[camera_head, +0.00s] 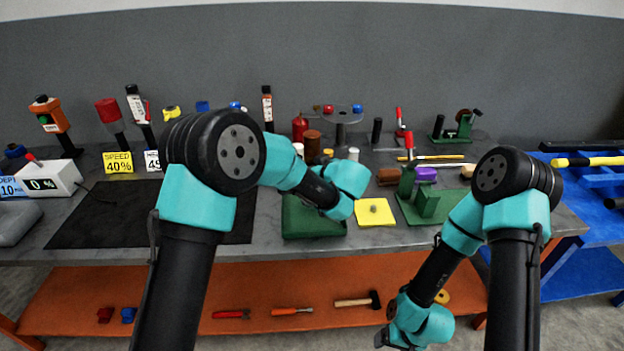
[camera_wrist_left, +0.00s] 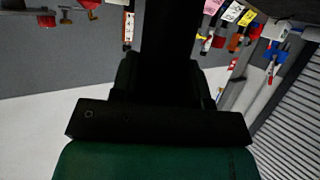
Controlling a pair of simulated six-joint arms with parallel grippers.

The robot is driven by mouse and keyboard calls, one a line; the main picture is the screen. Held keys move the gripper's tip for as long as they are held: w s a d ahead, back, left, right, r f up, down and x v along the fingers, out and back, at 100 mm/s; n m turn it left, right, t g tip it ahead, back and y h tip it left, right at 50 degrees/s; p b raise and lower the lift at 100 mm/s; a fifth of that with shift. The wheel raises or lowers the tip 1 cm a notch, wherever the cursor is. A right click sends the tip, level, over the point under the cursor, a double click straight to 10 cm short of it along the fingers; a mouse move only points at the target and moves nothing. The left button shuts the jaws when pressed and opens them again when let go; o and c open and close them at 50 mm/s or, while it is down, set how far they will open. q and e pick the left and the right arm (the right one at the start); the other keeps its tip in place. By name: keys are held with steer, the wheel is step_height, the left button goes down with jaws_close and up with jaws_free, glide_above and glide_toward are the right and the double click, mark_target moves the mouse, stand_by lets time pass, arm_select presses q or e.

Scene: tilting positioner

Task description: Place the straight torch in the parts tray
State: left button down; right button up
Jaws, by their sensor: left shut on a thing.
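My left gripper (camera_wrist_left: 165,75) is dark in the left wrist view and shut on a long black thing (camera_wrist_left: 157,28), which could be the straight torch. Its full shape is hidden by shadow and the frame edge. In the head view, the left wrist hides the left fingers and what they hold. A dark green tray-like box (camera_head: 312,222) stands under the left forearm near the table's front edge; it could be the parts tray. Its inside is mostly hidden. My right gripper (camera_head: 383,341) hangs low at the bottom of the head view, in front of the table, its fingers hardly visible.
A yellow pad (camera_head: 376,212) and a green fixture (camera_head: 427,203) stand right of the green box. A black mat (camera_head: 105,212) covers the left of the table. Several bottles and tools line the back. An orange shelf (camera_head: 270,325) lies below.

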arm_select(q)
steer(key=shift+f, duration=1.8)
steer(key=c, duration=0.6)
jaws_free()
steer(key=shift+f, duration=0.1)
steer(key=shift+r, duration=0.2)
steer(key=v, duration=1.2)
steer(key=shift+s, duration=0.1)
